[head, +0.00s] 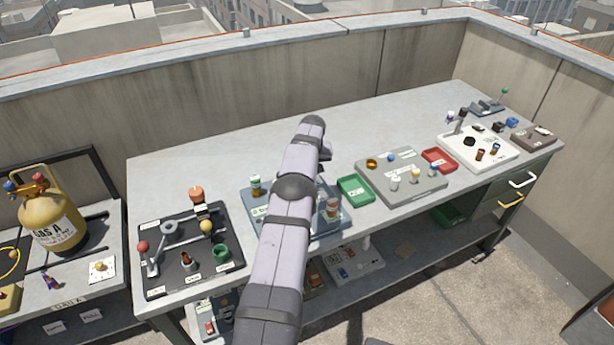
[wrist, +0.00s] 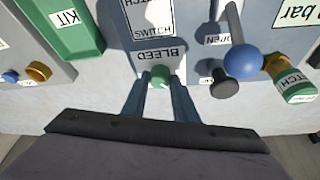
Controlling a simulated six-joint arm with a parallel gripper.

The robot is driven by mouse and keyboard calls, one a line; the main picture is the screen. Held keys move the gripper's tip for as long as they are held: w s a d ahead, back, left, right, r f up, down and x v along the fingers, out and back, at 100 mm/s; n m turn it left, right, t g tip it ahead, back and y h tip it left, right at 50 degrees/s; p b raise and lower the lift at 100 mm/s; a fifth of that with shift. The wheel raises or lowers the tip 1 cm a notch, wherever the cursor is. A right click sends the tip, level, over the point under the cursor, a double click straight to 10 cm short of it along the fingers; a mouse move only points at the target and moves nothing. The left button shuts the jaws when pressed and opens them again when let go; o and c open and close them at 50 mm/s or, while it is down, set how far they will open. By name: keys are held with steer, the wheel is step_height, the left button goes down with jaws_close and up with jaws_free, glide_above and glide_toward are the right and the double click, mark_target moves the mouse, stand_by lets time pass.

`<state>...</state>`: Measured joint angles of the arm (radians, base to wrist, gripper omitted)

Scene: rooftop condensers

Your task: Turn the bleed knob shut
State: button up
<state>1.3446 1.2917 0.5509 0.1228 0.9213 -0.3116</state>
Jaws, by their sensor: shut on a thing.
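The bleed knob (wrist: 160,73) is small and green, in the middle of the wrist view beside an upside-down BLEED label (wrist: 158,54). My gripper (wrist: 160,80) has one finger on each side of the knob and is shut on it. The fingers cover part of the knob's sides, and I cannot tell how far it is turned. In the head view the blue-grey panel (head: 250,190) lies on the bench, and my arm hides its middle, including the knob.
A blue ball-topped lever (wrist: 242,62), a dark round knob (wrist: 223,88) and a green labelled bottle-like part (wrist: 294,86) stand close to the right. A green tray (wrist: 66,26) marked KIT lies to the left. Bare bench (head: 385,120) is free behind the panels.

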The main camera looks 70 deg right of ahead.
steer(key=shift+n, duration=0.5)
steer(key=shift+b, duration=0.3)
steer(key=o, duration=1.1)
steer(key=shift+c, duration=0.2)
steer(key=shift+r, duration=0.15)
steer(key=b+v, duration=0.3)
steer(key=v, duration=0.4)
steer(key=shift+s+d, duration=0.1)
steer(key=shift+s, duration=0.05)
